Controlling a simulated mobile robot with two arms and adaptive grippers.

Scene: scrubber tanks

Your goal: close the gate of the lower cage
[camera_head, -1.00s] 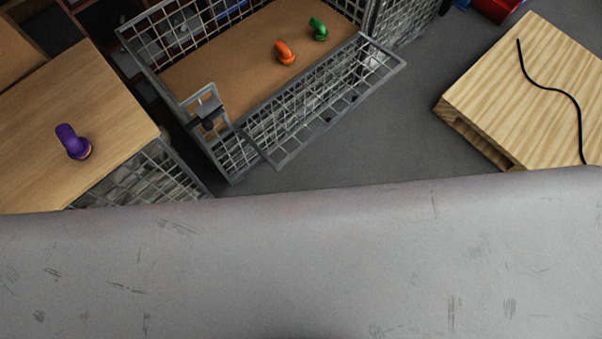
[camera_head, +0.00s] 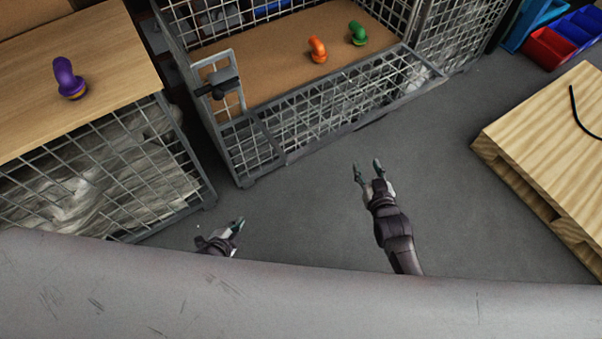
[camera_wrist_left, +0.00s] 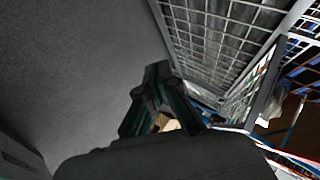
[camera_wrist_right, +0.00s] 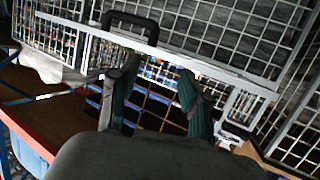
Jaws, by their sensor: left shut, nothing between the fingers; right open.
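In the head view a grey mesh cage with a brown board inside stands at the top centre. Its front mesh gate (camera_head: 345,100) is folded down and leans outward, so the front is open. A latch frame with a black part (camera_head: 217,88) stands at its left end. My right gripper (camera_head: 366,172) is open and empty over the floor in front of the gate, apart from it. My left gripper (camera_head: 238,224) is shut and empty, lower left, partly hidden by my body. The right wrist view shows mesh panels and a black handle (camera_wrist_right: 130,22) beyond the open fingers (camera_wrist_right: 155,95).
A purple-topped object (camera_head: 67,78) stands on the wooden top of another mesh cage (camera_head: 150,165) at left. Orange (camera_head: 318,49) and green (camera_head: 358,33) objects stand on the board. A wooden pallet (camera_head: 540,140) lies right. Grey floor (camera_head: 330,220) between is clear.

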